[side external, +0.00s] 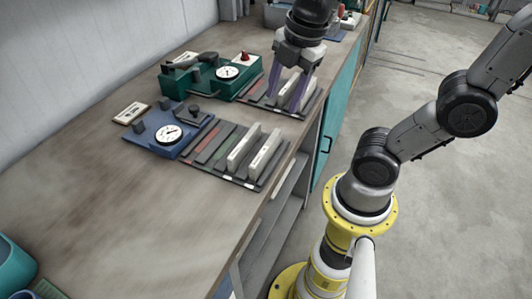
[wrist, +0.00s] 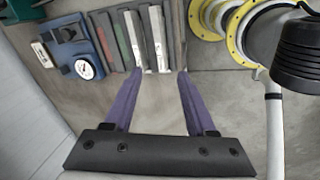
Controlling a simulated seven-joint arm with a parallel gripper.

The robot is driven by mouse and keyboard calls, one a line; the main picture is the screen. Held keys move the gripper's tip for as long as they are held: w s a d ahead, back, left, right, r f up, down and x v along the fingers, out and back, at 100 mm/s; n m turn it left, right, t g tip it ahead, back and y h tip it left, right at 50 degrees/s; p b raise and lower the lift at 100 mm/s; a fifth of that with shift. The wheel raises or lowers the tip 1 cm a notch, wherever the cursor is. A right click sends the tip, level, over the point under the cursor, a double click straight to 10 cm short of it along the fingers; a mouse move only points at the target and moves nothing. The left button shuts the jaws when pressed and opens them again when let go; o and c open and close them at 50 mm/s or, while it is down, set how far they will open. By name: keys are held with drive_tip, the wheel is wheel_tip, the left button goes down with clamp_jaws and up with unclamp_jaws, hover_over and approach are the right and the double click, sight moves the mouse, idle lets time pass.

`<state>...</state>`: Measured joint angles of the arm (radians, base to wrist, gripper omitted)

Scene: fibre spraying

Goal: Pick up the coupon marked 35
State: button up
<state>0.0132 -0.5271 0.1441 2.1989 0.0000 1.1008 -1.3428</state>
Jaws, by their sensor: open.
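My gripper (side external: 286,103) has two purple fingers, spread apart and pointing down, in front of the far rack in the side view; its height above the rack is unclear. In the wrist view the fingers (wrist: 160,72) are apart with nothing visibly held between them. Pale coupons (side external: 297,92) stand in the far rack (side external: 312,104), partly covered by the fingers. Two pale coupons (side external: 240,149) and (side external: 265,155) stand in the near rack (side external: 245,182); the wrist view shows two as well (wrist: 135,40), (wrist: 157,38). No number is readable, so I cannot tell which is 35.
A blue dial fixture (side external: 170,135) stands left of the near rack, and a green dial fixture (side external: 212,78) left of the far rack. A small card (side external: 131,113) lies near the wall.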

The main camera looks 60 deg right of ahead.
drive_tip(key=w+f+n+g, duration=0.2)
drive_tip(key=w+f+n, duration=0.1)
drive_tip(key=w, duration=0.1)
hover_over(266, 147)
drive_tip(key=shift+g, duration=0.3)
wheel_tip(266, 147, down, 9)
drive_tip(key=shift+s+a+r, duration=0.1)
drive_tip(key=shift+s+r, duration=0.05)
drive_tip(key=shift+r, duration=0.05)
drive_tip(key=shift+f, duration=2.8)
clamp_jaws()
drive_tip(key=shift+w, duration=0.2)
